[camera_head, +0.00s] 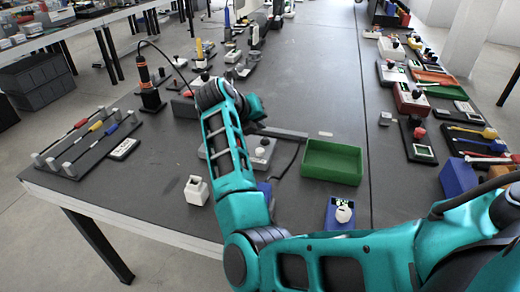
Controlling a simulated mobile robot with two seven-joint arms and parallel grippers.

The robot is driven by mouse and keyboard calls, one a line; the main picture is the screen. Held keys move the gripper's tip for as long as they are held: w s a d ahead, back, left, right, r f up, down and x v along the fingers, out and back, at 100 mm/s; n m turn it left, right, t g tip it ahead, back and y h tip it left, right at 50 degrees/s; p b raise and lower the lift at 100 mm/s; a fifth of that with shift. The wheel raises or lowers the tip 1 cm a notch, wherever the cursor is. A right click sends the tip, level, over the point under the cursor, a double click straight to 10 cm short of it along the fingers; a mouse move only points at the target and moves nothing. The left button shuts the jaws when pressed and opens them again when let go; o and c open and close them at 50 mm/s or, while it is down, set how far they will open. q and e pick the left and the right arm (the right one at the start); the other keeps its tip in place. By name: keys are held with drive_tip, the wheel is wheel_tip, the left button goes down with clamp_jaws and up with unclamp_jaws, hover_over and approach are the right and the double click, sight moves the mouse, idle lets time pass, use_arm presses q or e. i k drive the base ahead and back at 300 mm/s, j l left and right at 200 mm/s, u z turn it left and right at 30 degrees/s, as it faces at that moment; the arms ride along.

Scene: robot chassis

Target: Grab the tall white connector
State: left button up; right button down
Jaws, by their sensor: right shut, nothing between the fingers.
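A white upright block (196,190) with a socket-like top stands on the dark table, left of my right forearm. It is the closest match to the tall white connector. My right arm comes in from the lower right, bends at the elbow and reaches up over the table. My left gripper is not in view.
A green tray (333,163) is right of my forearm, with a blue base with a white knob (340,214) in front. A rack of rods (90,140) and an orange-black post (148,85) are at left. Several devices line the right edge; the table's middle is mostly clear.

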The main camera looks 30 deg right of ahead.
sight(196, 192)
drive_tip(key=k+j, duration=0.1)
drive_tip(key=j, duration=0.25)
drive_tip(key=k+j, duration=0.1)
drive_tip(key=j, duration=0.25)
drive_tip(key=k+j, duration=0.1)
drive_tip(key=j, duration=0.6)
drive_tip(key=k, duration=0.05)
